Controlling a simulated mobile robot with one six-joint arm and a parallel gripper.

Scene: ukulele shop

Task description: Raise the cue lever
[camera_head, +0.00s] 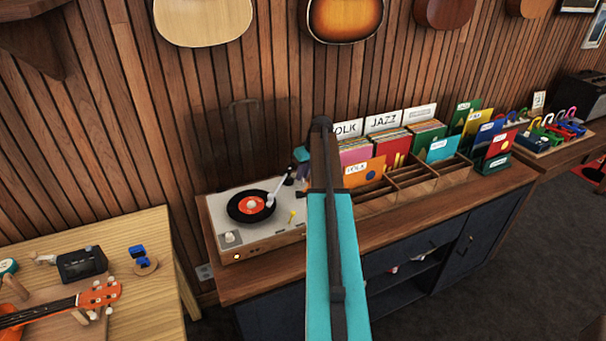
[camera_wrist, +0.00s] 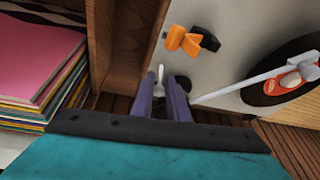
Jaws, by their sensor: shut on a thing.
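The record player (camera_head: 228,222) sits on the left end of the wooden counter, with a black record (camera_head: 250,206) and a pale tonearm. In the wrist view, a small pale lever (camera_wrist: 158,77), apparently the cue lever, stands between my gripper's purple fingers (camera_wrist: 162,92). The fingers are shut on it, and their tips partly hide it. The white tonearm (camera_wrist: 240,82) runs beside them toward the record (camera_wrist: 283,78). In the head view, my gripper (camera_head: 302,172) is at the player's right back, mostly hidden by my arm.
An orange knob (camera_wrist: 181,40) with a black part sits on the player's top near the fingers. Record bins with divided wooden slots (camera_head: 408,178) stand close to the right. A wooden table (camera_head: 150,225) with a ukulele (camera_head: 60,308) is at the left.

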